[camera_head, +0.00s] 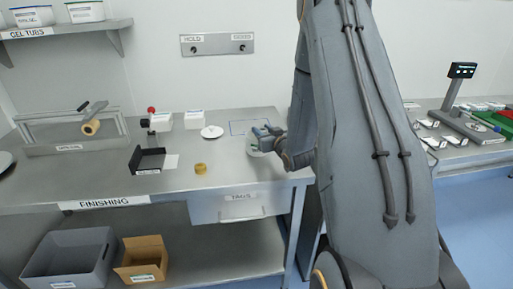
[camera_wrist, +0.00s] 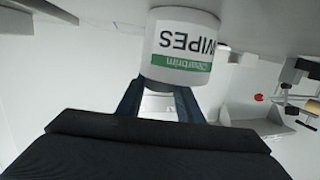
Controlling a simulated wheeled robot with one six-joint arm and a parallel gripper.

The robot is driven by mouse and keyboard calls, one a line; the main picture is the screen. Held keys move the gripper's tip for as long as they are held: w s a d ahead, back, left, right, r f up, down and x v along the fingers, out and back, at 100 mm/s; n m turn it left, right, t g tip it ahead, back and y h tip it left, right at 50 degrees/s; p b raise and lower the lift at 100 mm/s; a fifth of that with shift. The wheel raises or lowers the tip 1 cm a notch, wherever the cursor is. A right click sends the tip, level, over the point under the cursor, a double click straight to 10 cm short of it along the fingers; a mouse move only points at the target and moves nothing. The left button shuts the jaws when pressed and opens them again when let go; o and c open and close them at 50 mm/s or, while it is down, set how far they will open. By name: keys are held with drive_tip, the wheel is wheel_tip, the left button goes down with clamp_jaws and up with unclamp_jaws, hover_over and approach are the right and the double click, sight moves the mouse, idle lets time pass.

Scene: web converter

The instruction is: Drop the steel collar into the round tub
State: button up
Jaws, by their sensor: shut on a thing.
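My gripper (camera_head: 266,136) is over the right part of the finishing bench. In the wrist view, which is upside down, its fingers (camera_wrist: 160,90) are shut on a small pale grey piece, taken as the steel collar (camera_wrist: 158,103); its shape is mostly hidden. A round white tub (camera_wrist: 183,45) with a green band and the word WIPES stands just beyond the fingertips, upright on the bench. It also shows pale and partly covered below my gripper in the head view (camera_head: 256,151). I cannot tell whether the fingers touch the tub.
A white disc (camera_head: 212,132) lies left of the tub. The bench front between roll and tub is clear. Bins (camera_head: 75,262) are below.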

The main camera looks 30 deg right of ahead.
drive_tip(key=shift+r, duration=0.1)
drive_tip(key=o, duration=1.3)
drive_tip(key=s+r+b, duration=0.1)
drive_tip(key=s+b, duration=0.1)
drive_tip(key=s, duration=0.5)
drive_tip(key=shift+s+a, duration=0.15)
drive_tip(key=shift+s, duration=0.2)
drive_tip(key=shift+a, duration=0.1)
